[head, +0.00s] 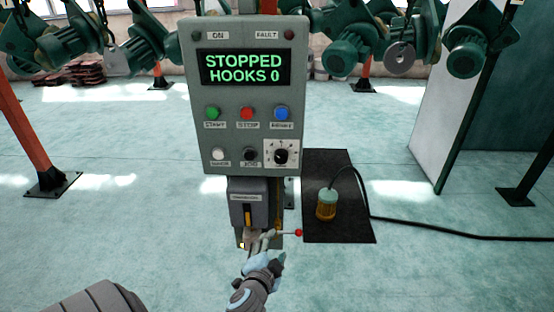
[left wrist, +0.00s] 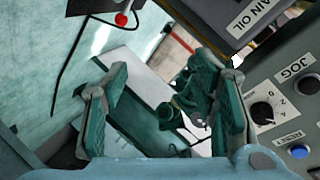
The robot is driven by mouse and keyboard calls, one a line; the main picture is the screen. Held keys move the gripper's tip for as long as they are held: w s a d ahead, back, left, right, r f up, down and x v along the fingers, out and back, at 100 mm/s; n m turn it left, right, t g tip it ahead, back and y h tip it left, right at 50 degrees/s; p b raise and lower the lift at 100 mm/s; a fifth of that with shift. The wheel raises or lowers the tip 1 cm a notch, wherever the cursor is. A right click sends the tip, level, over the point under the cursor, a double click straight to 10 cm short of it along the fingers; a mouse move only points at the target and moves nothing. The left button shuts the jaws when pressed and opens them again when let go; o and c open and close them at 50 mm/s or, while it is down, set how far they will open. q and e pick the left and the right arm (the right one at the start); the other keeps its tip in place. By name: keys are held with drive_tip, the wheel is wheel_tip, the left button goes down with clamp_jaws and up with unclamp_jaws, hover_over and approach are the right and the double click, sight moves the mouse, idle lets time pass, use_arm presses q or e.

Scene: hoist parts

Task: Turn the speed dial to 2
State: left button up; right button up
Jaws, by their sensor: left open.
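The speed dial (head: 281,153) is a black knob on a white plate at the lower right of the grey control panel (head: 245,135). In the left wrist view the dial (left wrist: 263,112) is at the right, beside the right finger and apart from it. Its plate carries small numbers; I cannot tell surely which one the knob points at. My left gripper (head: 262,238) is open and empty, below the panel in the head view, in front of the lower box. Its two fingers (left wrist: 168,85) stand wide apart in the left wrist view. My right gripper is not in view.
The panel screen (head: 244,67) reads STOPPED, HOOKS 0. Green, red and blue buttons (head: 247,113) sit above the JOG knob (head: 249,155). A red-tipped lever (head: 298,232) is beside my gripper.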

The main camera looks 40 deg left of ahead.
sight(280, 160)
use_arm(q)
wheel_tip(280, 160, up, 19)
drive_tip(key=a+t+y+p, duration=0.1)
drive_tip(key=t+y, duration=0.2)
drive_tip(key=shift+n, duration=0.3)
drive_tip(key=p+x, duration=0.1)
drive_tip(key=x, duration=1.3)
drive_tip(key=shift+f, duration=0.15)
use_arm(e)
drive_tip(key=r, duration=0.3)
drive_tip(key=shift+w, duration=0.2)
use_arm(q)
drive_tip(key=c, duration=1.2)
drive_tip(key=shift+o, duration=0.2)
drive_tip(key=shift+f+n+b, duration=0.2)
drive_tip(key=shift+n+b, duration=0.3)
drive_tip(key=shift+b, duration=0.4)
drive_tip(key=n+b, duration=0.5)
drive_tip(key=b, duration=0.1)
drive_tip(key=shift+f+t, duration=0.15)
drive_tip(key=shift+t, duration=0.15)
drive_tip(key=shift+n+y+b, duration=0.4)
drive_tip(key=shift+n+b, duration=0.7)
drive_tip(key=shift+b, duration=0.1)
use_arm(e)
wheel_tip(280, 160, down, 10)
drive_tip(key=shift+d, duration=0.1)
